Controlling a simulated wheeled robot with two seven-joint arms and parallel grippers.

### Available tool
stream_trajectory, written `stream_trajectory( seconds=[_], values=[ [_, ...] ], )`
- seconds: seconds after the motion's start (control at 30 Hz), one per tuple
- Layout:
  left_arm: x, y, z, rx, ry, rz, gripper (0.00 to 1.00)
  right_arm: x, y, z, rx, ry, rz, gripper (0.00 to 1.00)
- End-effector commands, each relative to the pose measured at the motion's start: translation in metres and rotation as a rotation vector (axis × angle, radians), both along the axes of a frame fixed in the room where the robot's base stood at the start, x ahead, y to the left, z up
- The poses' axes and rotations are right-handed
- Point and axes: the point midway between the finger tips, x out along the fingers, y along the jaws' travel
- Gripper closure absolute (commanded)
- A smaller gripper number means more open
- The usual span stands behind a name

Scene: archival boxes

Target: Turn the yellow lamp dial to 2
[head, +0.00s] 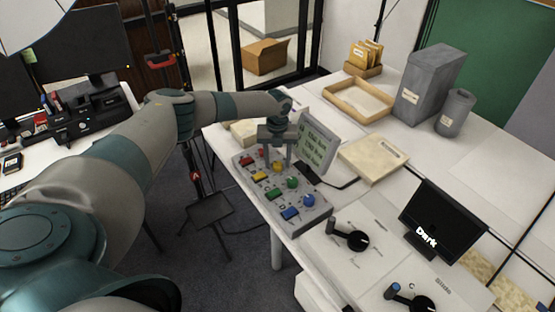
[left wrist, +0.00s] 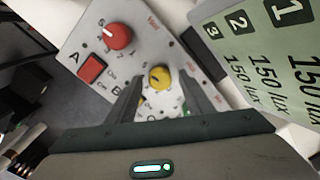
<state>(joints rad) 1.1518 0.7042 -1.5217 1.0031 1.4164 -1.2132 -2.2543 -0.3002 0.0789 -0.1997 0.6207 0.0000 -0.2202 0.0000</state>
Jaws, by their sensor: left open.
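The grey lamp panel (head: 271,214) lies near the table's left edge, with coloured dials and matching square buttons. The yellow dial (head: 276,167) is just below my left gripper (head: 276,163) in the head view. In the left wrist view the yellow dial (left wrist: 159,77) shows between and just beyond the open fingers of my left gripper (left wrist: 160,95). I cannot tell whether the fingers touch it. The red dial (left wrist: 117,37) and red button (left wrist: 92,68) are beside it. The number under the yellow dial's pointer is too small to read. My right gripper is not in view.
A display (head: 317,145) with lux values stands right behind the panel. Green (head: 292,183) and blue (head: 308,200) dials sit close by. A shallow beige box (head: 373,159), a dark screen reading "Dark" (head: 440,222) and black knobs (head: 357,240) are to the right.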

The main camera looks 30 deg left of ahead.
Motion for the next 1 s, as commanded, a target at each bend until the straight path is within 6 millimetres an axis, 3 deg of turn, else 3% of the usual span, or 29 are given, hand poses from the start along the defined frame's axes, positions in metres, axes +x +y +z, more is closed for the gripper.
stream_trajectory(
  seconds=[0.4,0.57,0.6,1.0],
  values=[
    [0.0000,0.0004,-0.0055,0.001,-0.001,0.000,0.53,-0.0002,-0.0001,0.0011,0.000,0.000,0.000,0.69],
    [0.0000,0.0004,-0.0053,0.000,0.000,0.000,0.91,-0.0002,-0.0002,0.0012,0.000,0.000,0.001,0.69],
    [0.0000,0.0004,-0.0053,0.000,0.000,0.000,0.94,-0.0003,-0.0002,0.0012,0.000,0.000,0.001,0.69],
    [0.0002,0.0002,-0.0052,-0.002,-0.001,0.044,0.94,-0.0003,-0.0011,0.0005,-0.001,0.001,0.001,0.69]
  ],
)
